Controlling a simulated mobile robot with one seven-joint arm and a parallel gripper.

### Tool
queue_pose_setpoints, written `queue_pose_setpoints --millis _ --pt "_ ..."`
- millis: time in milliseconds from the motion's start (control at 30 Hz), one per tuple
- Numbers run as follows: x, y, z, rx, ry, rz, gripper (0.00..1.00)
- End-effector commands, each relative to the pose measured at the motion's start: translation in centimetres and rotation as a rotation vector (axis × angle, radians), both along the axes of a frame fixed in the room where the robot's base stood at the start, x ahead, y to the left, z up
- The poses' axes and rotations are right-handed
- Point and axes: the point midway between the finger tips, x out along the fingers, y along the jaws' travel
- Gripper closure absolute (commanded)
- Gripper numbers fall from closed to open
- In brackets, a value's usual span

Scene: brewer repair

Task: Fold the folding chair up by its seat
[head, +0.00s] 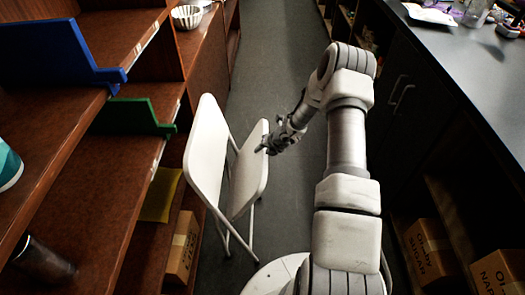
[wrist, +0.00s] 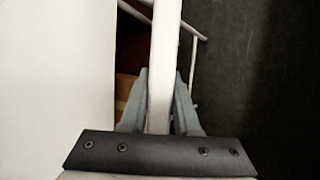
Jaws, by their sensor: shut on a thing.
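The white folding chair (head: 207,150) stands on the floor left of my arm in the head view, beside the wooden shelves. Its seat (head: 248,172) is tilted steeply up, close to the backrest, with a narrow gap between them. My gripper (head: 268,147) is at the seat's right edge. In the wrist view my gripper (wrist: 159,100) is shut with its fingers on both sides of the white seat (wrist: 163,60), seen edge-on. A broad white panel of the chair (wrist: 55,80) fills the left of that view. The exact fingertip contact is hard to make out.
Wooden shelves (head: 125,165) with blue (head: 55,52) and green (head: 130,115) dividers stand close at left. A dark counter (head: 470,70) with cabinets runs along the right. Cardboard boxes (head: 430,250) sit low at right. The aisle floor (head: 275,60) beyond the chair is clear.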

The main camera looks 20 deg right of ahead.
Motion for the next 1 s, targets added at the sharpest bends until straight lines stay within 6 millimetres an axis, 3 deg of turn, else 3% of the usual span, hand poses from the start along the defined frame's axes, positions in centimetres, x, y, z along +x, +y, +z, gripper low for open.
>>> queue_pose_setpoints --millis 600,633,767,1000 --pt "0.21 0.11 0.25 0.003 -0.006 0.000 1.00" --pt "0.21 0.11 0.25 0.004 -0.006 0.001 0.66" --pt "0.16 0.09 0.20 0.002 -0.005 0.000 0.43" --pt "0.15 0.08 0.18 0.002 -0.004 0.001 0.40"
